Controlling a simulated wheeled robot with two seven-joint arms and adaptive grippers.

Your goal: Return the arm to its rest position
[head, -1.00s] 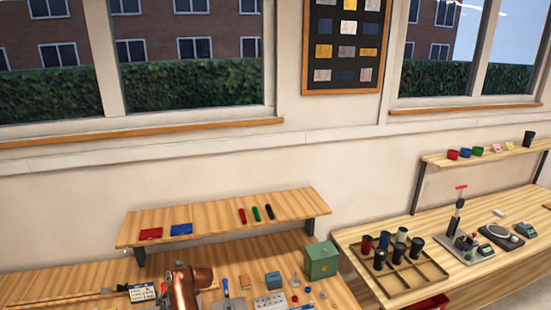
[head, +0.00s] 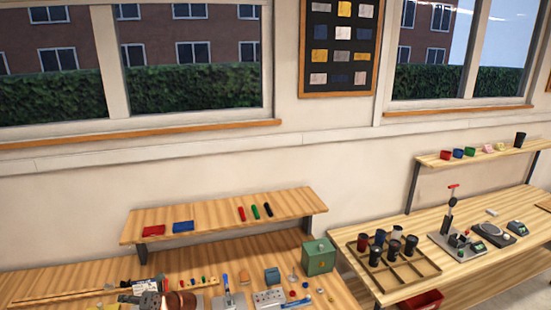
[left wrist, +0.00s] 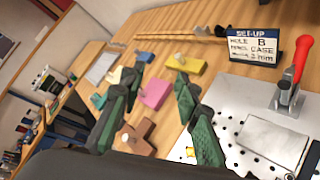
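My left arm shows at the bottom edge of the head view, its copper-coloured part low over the near bench, with my left gripper (head: 148,300) beside it, small and partly cut off. In the left wrist view my left gripper (left wrist: 163,68) has its two dark green fingers spread apart, with nothing held between them. Beyond and around the fingers are a pink block (left wrist: 157,92), a yellow block (left wrist: 187,64) and a brown cross-shaped piece (left wrist: 135,138) on the wooden bench. My right gripper is in neither view.
A SET-UP sign (left wrist: 254,47) and a red-handled clamp (left wrist: 294,78) on a perforated plate stand right in the wrist view. A green box (head: 319,257) stands on the near bench, below a shelf (head: 222,214). A compartment tray (head: 395,272) with dark cups is on the right bench.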

